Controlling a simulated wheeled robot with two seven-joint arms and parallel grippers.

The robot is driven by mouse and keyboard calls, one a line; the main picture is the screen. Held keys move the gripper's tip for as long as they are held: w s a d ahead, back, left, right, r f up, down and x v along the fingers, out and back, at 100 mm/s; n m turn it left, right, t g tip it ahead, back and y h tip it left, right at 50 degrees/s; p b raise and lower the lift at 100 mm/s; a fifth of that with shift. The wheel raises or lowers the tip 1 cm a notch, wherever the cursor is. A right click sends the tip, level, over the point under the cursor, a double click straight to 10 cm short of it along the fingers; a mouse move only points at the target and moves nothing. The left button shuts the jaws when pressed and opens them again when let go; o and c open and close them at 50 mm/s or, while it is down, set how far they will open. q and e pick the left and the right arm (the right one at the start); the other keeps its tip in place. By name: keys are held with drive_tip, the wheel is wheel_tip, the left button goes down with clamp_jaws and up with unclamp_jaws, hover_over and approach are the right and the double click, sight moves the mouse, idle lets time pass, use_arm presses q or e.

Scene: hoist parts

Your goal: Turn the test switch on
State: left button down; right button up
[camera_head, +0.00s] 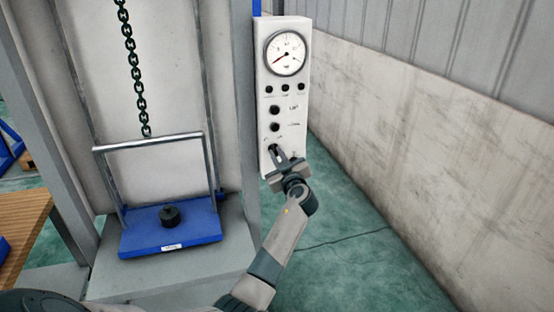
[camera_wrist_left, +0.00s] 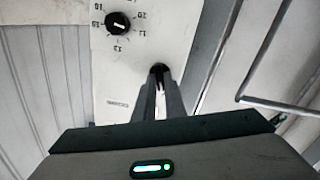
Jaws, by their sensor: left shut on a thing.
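The white control panel (camera_head: 264,110) stands upright beside the hoist frame. My left gripper (camera_head: 276,152) reaches its lower left part, with the arm coming up from below. In the left wrist view its two fingers (camera_wrist_left: 158,84) are shut on a small dark round knob (camera_wrist_left: 158,68), which I take for the test switch. The fingers cover much of it, so its turned position cannot be told. A black dial (camera_wrist_left: 118,23) with numbers around it sits next to it on the panel. My right gripper is not in view.
The panel also bears a round gauge (camera_head: 287,53), a row of small black buttons (camera_head: 285,88) and two black knobs (camera_head: 274,109). At left, a chain (camera_head: 130,50) hangs above a blue platform (camera_head: 195,224) with a black weight (camera_head: 169,215). A wall (camera_head: 420,140) stands at right.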

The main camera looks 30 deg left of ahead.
use_arm(q)
drive_tip(key=m+b, duration=0.2)
drive_tip(key=m, duration=0.1)
drive_tip(key=shift+f, duration=0.15)
drive_tip(key=m+b, duration=0.1)
drive_tip(key=m, duration=0.3)
drive_tip(key=shift+m+b, duration=0.3)
drive_tip(key=shift+m, duration=0.1)
drive_tip(key=shift+w+m, duration=0.1)
drive_tip(key=shift+m, duration=0.9)
drive_tip(key=shift+r, duration=0.2)
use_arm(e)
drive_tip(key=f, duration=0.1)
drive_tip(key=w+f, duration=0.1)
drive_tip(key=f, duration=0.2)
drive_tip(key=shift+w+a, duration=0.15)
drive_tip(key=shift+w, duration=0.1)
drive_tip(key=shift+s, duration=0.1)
use_arm(q)
drive_tip(key=c, duration=1.8)
unclamp_jaws()
drive_tip(key=shift+f, duration=0.1)
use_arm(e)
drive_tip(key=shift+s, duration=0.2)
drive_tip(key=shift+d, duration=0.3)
